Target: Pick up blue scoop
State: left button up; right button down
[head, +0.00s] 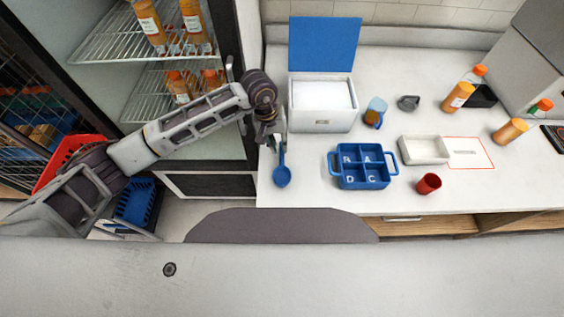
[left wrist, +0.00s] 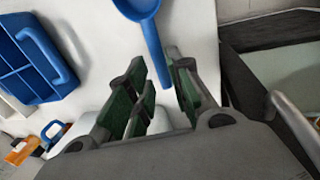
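The blue scoop (head: 282,177) lies on the white counter near its left edge, with its bowl toward the front and its handle pointing back. My left gripper (head: 273,138) is over the handle end. In the left wrist view, the scoop's bowl (left wrist: 138,6) is at the top edge and its handle runs down between the green-padded fingers of my left gripper (left wrist: 160,75). The fingers are apart, with a gap showing beside the handle. I cannot tell whether one finger touches it. My right gripper is not in view.
A white box (head: 320,117) with a raised blue lid stands behind and right of the gripper. A blue divided tray (head: 362,184), a red cup (head: 428,184) and a white tray (head: 424,151) are further right. An open fridge (head: 165,75) with bottles is at left.

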aim_at(281, 150)
pick_arm(q)
jog(key=shift+d+f+p, duration=0.2)
jog(key=shift+f, duration=0.65)
jog(key=shift+d+f+p, duration=0.15)
jog(key=shift+f+p, duration=0.1)
jog(key=shift+f, duration=0.6)
jog(key=shift+d+f+p, duration=0.2)
jog(key=shift+f, duration=0.65)
grip_shut()
